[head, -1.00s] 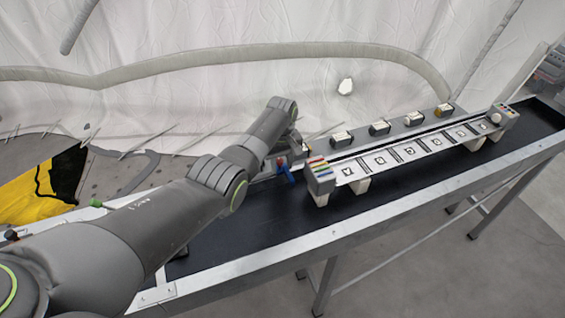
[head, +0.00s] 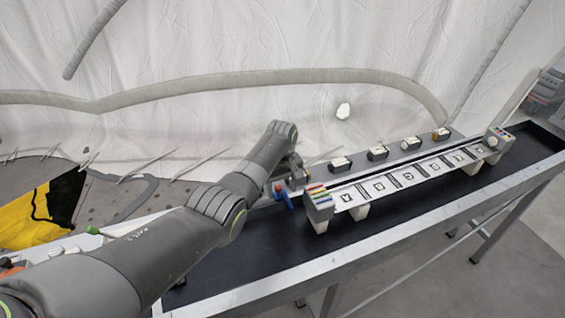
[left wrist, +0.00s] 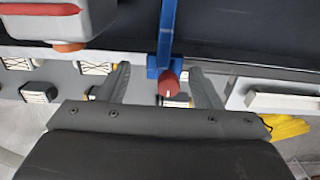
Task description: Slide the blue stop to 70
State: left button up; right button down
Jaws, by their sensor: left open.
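The blue stop (head: 284,197) has a red knob (head: 278,187) and sits at the black bench's back edge, just left of the long slotted rail's near end. In the left wrist view, the blue stop (left wrist: 166,35) is an upright bar with its red knob (left wrist: 169,82) low in the picture. My left gripper (left wrist: 160,75) is open, with one finger on each side of the knob and a gap showing to both. In the head view, my left gripper (head: 294,180) is behind the stop, partly hidden by its wrist. No 70 mark is legible to me. My right gripper is out of view.
The rail (head: 410,180) stands on white feet on the black bench (head: 385,222), with marked cards along its front. Several small dark blocks with white labels (head: 377,153) line the back edge. The bench front is clear. A yellow bag (head: 35,220) lies at left.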

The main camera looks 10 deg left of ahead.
pick_arm(q)
notch_tip(320, 180, up, 16)
jog(key=b, duration=0.1)
jog(key=shift+r, duration=0.2)
jog(key=shift+d, duration=0.1)
